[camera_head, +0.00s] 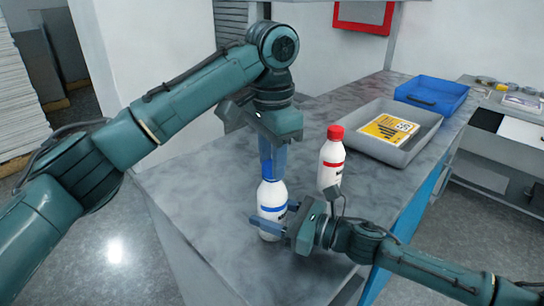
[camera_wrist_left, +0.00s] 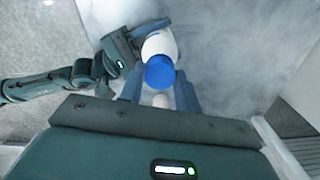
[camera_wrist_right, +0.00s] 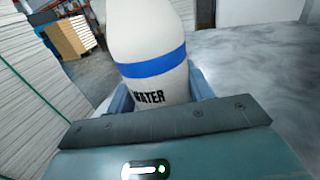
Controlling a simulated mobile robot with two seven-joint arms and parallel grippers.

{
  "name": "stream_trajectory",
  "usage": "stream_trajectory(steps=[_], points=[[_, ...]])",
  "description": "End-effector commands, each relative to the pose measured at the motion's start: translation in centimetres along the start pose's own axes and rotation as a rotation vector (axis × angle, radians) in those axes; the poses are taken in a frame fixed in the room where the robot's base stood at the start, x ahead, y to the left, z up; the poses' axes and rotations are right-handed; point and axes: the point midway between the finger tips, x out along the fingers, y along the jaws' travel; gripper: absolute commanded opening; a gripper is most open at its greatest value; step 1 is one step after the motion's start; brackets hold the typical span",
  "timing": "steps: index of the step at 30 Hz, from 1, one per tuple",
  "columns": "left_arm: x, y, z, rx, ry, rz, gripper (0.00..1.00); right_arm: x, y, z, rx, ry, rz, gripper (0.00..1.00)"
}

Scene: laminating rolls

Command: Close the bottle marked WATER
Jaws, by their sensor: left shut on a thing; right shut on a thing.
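The white WATER bottle (camera_head: 271,196) stands upright on the grey table. Its blue band and the lettering WATER show in the right wrist view (camera_wrist_right: 150,80). A blue cap (camera_head: 268,173) is at the bottle's top, in line with it; I cannot tell whether it is seated on the neck. My left gripper (camera_head: 271,165) points down from above and is shut on the cap, which also shows between its fingers in the left wrist view (camera_wrist_left: 159,73). My right gripper (camera_head: 270,225) comes in from the right, low down, and is shut on the bottle's body.
A white bottle with a red cap (camera_head: 331,160) stands close behind, to the right. A grey tray (camera_head: 425,137) with a yellow-labelled item (camera_head: 388,128) and a blue tray (camera_head: 432,92) are farther back. The table's left part (camera_head: 200,190) is clear.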

Motion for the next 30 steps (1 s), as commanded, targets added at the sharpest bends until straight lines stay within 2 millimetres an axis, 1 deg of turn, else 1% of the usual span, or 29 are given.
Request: stream_trajectory(steps=[1,3,14,27,30], points=[[-0.07,0.05,-0.03,0.109,0.002,0.001,0.12,-0.03,-0.01,-0.07,0.001,0.002,-0.001,0.00],[-0.09,0.04,-0.04,0.267,0.003,0.001,0.12,-0.03,-0.01,-0.08,0.001,0.002,-0.001,0.00],[-0.04,-0.02,-0.06,1.082,0.002,0.000,0.12,-0.03,-0.02,-0.10,0.001,0.002,-0.001,0.00],[0.01,-0.02,-0.14,2.085,0.002,-0.001,0.12,-0.03,-0.04,-0.12,0.002,0.003,-0.002,0.00],[0.02,-0.01,-0.15,2.281,0.002,-0.001,0.12,-0.03,-0.04,-0.12,0.002,0.003,-0.002,0.00]])
